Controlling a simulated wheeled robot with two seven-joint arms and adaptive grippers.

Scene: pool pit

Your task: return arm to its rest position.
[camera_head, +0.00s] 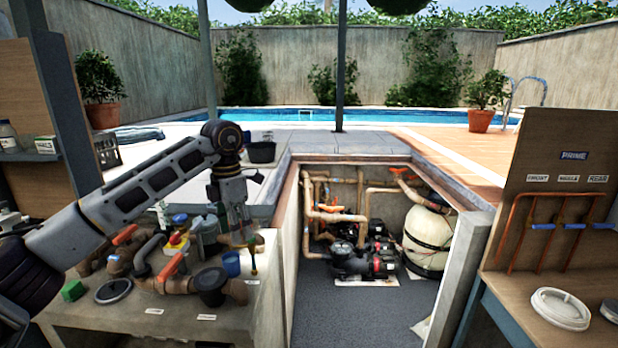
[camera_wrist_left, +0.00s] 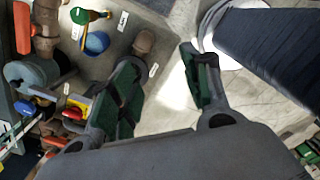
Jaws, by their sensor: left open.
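My left arm (camera_head: 140,195) comes in from the left, bends at a raised joint and drops toward the far right edge of the concrete bench. My left gripper (camera_head: 243,240) points down there, above the bench edge. In the left wrist view my left gripper (camera_wrist_left: 165,85) shows two dark fingers with green pads spread apart. Nothing is between them, so it is open and empty. My right arm and gripper are not seen.
The bench (camera_head: 190,325) holds pipes with orange handles, a blue cup (camera_head: 231,264), a black pot (camera_head: 211,287), a round lid (camera_head: 113,291) and a green block (camera_head: 73,290). A pit with a pump (camera_head: 355,262) and tank (camera_head: 428,240) opens to the right. A wooden panel (camera_head: 560,140) stands far right.

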